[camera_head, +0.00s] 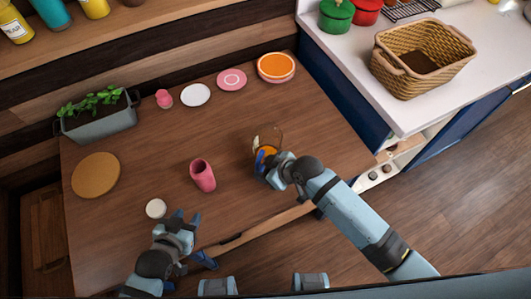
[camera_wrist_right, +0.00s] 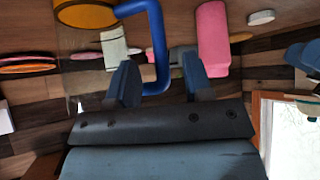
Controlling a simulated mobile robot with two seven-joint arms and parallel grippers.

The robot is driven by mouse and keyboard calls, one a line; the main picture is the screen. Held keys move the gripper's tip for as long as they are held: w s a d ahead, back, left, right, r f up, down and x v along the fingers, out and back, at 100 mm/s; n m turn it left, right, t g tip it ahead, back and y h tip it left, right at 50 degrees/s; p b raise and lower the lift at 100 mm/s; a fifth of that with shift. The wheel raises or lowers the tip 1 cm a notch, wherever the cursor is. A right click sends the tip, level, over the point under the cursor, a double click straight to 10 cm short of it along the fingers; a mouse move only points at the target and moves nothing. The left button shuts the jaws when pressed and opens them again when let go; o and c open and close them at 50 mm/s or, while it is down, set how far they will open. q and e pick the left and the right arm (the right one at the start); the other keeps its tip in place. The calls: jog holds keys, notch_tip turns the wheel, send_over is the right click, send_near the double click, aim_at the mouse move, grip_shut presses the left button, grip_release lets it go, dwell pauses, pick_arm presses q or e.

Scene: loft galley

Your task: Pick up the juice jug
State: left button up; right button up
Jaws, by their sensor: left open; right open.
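The juice jug (camera_head: 267,138) is a clear vessel with orange juice and a blue handle, standing on the wooden table. In the right wrist view its blue handle (camera_wrist_right: 157,50) lies between the two fingers, and the orange juice (camera_wrist_right: 85,14) shows at the top left. My right gripper (camera_head: 266,164) is at the jug's near side, open around the handle; its fingers also show in the right wrist view (camera_wrist_right: 160,80). In the head view the gripper partly hides the jug. My left gripper (camera_head: 194,238) is open and empty near the table's front edge.
A pink cup (camera_head: 203,176) stands left of the jug, and a small white disc (camera_head: 155,208) lies near my left gripper. Plates (camera_head: 231,79), a round board (camera_head: 96,175) and a planter (camera_head: 100,122) line the table's far and left sides. A counter with a basket (camera_head: 440,85) is at right.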

aim_at(258, 169)
jog(key=x, duration=0.4)
jog(key=shift+a, duration=0.1)
grip_shut()
jog(key=shift+r, duration=0.2)
